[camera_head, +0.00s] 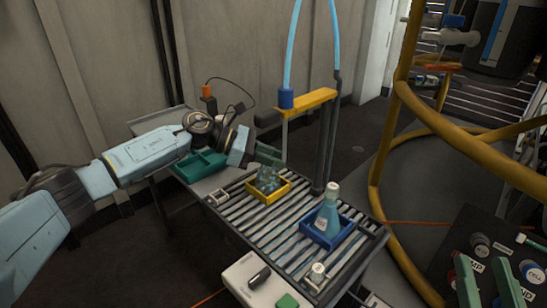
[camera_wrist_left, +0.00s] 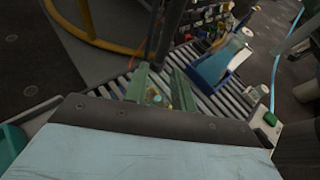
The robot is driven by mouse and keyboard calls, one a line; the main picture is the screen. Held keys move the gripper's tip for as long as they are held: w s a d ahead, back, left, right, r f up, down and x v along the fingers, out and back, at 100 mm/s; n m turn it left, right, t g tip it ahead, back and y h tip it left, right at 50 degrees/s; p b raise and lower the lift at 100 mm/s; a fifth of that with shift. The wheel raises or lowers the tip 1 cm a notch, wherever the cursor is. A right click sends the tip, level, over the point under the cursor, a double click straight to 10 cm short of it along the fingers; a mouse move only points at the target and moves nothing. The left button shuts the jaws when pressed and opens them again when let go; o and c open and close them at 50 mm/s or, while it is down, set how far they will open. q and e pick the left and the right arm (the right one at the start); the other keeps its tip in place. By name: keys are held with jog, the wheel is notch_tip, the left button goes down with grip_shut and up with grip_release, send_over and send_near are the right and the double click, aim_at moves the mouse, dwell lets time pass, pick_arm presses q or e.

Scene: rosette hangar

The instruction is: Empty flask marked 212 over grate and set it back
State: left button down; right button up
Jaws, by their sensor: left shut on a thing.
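A translucent teal flask (camera_head: 267,179) is at the yellow tray (camera_head: 283,188) on the slatted grate (camera_head: 262,220). Its mark cannot be read. My left gripper (camera_head: 268,156) is at the top of this flask and shut on it. In the left wrist view its green fingers (camera_wrist_left: 160,84) stand around something small, mostly hidden. A second flask with blue liquid and a white cap (camera_head: 327,214) stands in the blue tray (camera_head: 345,230), nearer and to the right. My right gripper (camera_head: 482,262) is open, far from the grate at the lower right.
A teal bin (camera_head: 202,165) lies left of the grate. A white box with a green button (camera_head: 258,283) is at the near edge, beside a small white-capped jar (camera_head: 317,272). A yellow-topped post frame (camera_head: 306,101) rises behind. Yellow railing (camera_head: 440,128) curves at the right.

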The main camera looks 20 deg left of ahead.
pick_arm(q)
jog(key=shift+f+b, duration=0.3)
jog(key=shift+f, duration=0.1)
jog(key=shift+f+b, duration=0.3)
dwell(0.3)
jog(key=c, duration=1.1)
grip_release()
jog(key=shift+o, duration=0.4)
jog(key=o, duration=0.5)
